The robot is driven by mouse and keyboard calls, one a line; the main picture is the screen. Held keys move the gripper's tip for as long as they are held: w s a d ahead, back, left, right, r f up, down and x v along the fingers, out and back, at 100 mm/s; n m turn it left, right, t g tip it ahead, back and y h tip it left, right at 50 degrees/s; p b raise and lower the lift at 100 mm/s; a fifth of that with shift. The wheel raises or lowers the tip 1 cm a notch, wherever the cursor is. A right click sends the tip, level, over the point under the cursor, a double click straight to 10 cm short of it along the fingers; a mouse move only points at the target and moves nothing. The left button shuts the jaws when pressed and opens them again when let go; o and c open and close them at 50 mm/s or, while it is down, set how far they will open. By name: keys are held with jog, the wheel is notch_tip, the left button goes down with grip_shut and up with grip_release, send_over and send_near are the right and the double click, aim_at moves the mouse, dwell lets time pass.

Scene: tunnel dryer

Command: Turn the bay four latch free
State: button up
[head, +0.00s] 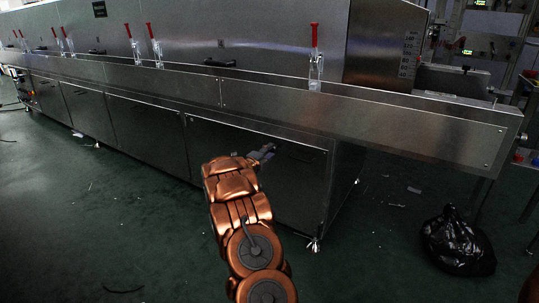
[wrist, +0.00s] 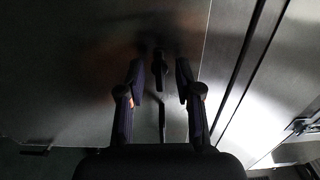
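In the wrist view a small dark latch (wrist: 159,60) stands out from a metal panel. My gripper (wrist: 160,78) is open, with one finger on each side of the latch and a visible gap to both. Depth is hard to judge, and I see no contact. No bay number is readable on it. In the head view my gripper (head: 265,151) is in front of the lower door panel (head: 295,185) at the dryer's near end; the latch is too small or hidden to make out there.
The steel dryer (head: 190,40) runs along the back, with a long ledge (head: 380,115) above my gripper. Red-handled upright levers (head: 315,35) stand along it. A black bag (head: 457,245) lies on the floor at right. The green floor in front is mostly clear, with small scraps.

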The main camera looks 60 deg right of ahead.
jog(key=shift+d, duration=0.15)
grip_shut()
dwell(0.4)
